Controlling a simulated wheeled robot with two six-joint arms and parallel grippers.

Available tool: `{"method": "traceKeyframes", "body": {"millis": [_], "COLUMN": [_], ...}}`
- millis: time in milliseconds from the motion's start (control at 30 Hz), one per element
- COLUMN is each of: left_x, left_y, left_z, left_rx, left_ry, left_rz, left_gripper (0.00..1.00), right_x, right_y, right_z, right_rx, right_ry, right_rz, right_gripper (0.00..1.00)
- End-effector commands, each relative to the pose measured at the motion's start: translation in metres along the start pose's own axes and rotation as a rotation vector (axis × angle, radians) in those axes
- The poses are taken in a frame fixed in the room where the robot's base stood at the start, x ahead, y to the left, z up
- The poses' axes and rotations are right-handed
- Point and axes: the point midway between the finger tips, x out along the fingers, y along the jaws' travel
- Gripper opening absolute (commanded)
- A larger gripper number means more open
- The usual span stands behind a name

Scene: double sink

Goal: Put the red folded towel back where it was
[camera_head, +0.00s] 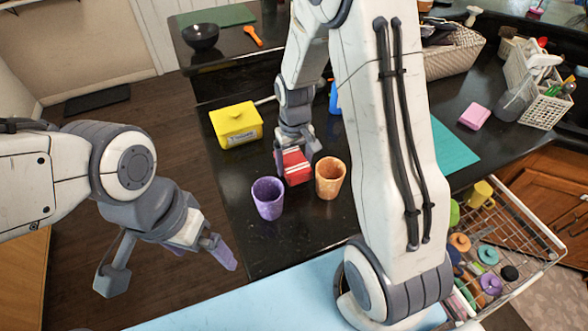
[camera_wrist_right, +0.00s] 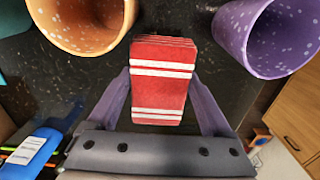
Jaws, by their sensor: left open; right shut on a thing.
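The red folded towel (camera_head: 296,168) with white stripes is at the black counter, between the purple cup (camera_head: 268,198) and the orange cup (camera_head: 330,178). My right gripper (camera_head: 298,158) is shut on it from behind. In the right wrist view, the towel (camera_wrist_right: 163,80) sits between the two fingers, with the orange cup (camera_wrist_right: 80,25) at upper left and the purple cup (camera_wrist_right: 265,35) at upper right. I cannot tell whether the towel touches the counter. My left gripper (camera_head: 226,252) is open and empty, left of the counter over the floor.
A yellow box (camera_head: 236,124) stands behind the purple cup. A blue item (camera_wrist_right: 32,147) lies at lower left in the wrist view. My right arm hides much of the counter's middle.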

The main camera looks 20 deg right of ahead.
Motion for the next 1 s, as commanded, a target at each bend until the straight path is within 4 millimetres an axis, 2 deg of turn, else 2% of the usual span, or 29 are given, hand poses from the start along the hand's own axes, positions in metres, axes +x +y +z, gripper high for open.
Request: {"method": "traceKeyframes", "body": {"millis": [100,233,633,667,700,1000], "left_x": [-0.004,-0.005,-0.002,-0.002,-0.003,-0.007], "left_y": [0.0,0.0,0.0,0.0,0.0,0.001], "left_z": [0.0,0.0,0.0,0.0,0.0,0.0], "left_rx": [0.0,0.0,0.0,0.0,0.0,0.0], "left_ry": [0.0,0.0,0.0,0.0,0.0,0.0], "left_rz": [0.0,0.0,0.0,0.0,0.0,0.0], "left_gripper": [1.0,1.0,1.0,1.0,1.0,1.0], "right_x": [0.02,0.034,0.04,0.039,0.039,0.033], "right_y": [0.0,0.0,0.0,0.0,0.0,0.0], "right_z": [0.002,0.001,0.001,0.001,0.001,0.0], "right_rx": [0.0,0.0,0.0,0.0,0.0,0.0], "right_ry": [-0.007,-0.004,-0.002,-0.001,-0.001,-0.001], "right_rz": [0.0,0.0,0.0,0.0,0.0,0.0], "right_gripper": [0.32,0.32,0.32,0.92,1.0,1.0]}}
